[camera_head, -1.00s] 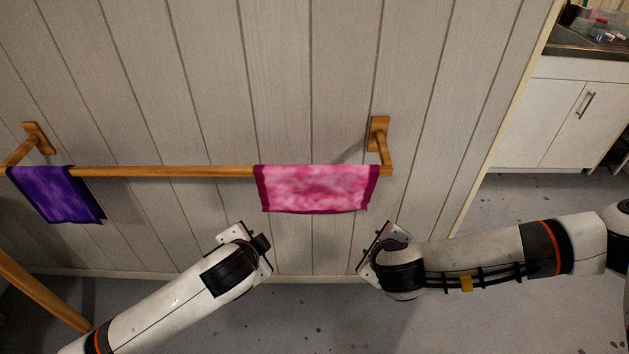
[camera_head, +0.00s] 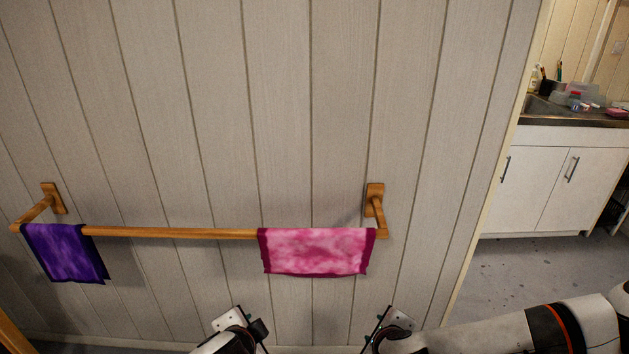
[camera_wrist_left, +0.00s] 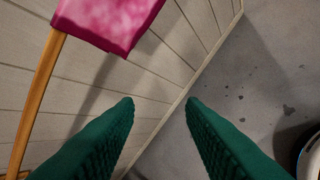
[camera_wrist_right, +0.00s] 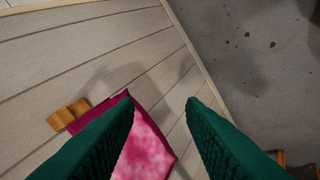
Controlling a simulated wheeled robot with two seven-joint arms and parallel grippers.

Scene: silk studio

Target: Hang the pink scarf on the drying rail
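The pink scarf (camera_head: 316,252) hangs draped over the right end of the wooden drying rail (camera_head: 170,232), with darker magenta edges. It also shows in the left wrist view (camera_wrist_left: 112,22) and in the right wrist view (camera_wrist_right: 146,152). My left gripper (camera_wrist_left: 160,102) is open and empty, with its green fingers apart below the scarf. My right gripper (camera_wrist_right: 162,102) is also open and empty; one finger covers part of the scarf in its view. In the head view both wrists are low, below the scarf and apart from it; the fingers are mostly hidden there.
A purple scarf (camera_head: 66,252) hangs at the rail's left end. The rail is bare between the two scarves. Wooden brackets (camera_head: 374,200) hold it to the panelled wall (camera_head: 280,100). A white cabinet with a sink (camera_head: 550,180) stands at the right beyond the wall's edge.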

